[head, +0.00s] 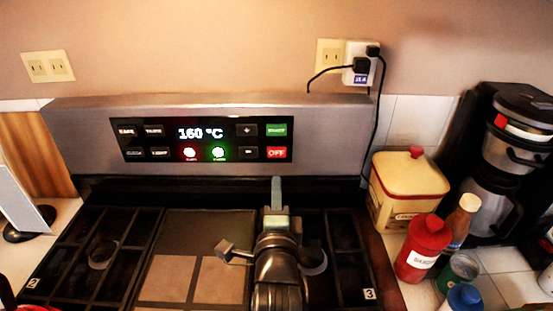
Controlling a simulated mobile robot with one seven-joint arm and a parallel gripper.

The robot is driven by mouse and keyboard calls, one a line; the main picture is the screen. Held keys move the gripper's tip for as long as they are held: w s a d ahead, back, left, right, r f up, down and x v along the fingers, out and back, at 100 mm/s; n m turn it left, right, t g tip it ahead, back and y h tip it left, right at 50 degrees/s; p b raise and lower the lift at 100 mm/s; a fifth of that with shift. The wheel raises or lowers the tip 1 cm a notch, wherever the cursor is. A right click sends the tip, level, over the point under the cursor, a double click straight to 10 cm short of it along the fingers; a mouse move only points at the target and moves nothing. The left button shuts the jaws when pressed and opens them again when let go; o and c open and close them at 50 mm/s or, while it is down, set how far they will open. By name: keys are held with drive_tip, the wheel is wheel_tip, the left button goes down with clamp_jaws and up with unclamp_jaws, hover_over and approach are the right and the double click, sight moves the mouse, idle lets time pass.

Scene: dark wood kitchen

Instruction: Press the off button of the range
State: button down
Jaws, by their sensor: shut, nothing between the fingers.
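The range (75,140) has a steel back panel with a black control display that reads 160 °C. The red off button (276,153) is at the display's lower right, just below a green start button (276,130). A red light and a green light glow in the lower middle of the display. My gripper (277,183) is shut and empty. Its tip points at the panel from below the off button, with a small gap in the picture between tip and button. I cannot tell how far the tip is from the panel in depth.
The cooktop (215,222) with dark grates lies under my arm. To the right stand a yellow canister (408,195), a red bottle (424,248), smaller jars and a black coffee maker (505,160). A black cord (378,120) hangs from the wall outlet beside the range.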

sight(277, 153)
drive_tip(key=w, duration=0.9)
drive_tip(key=shift+w, duration=0.15)
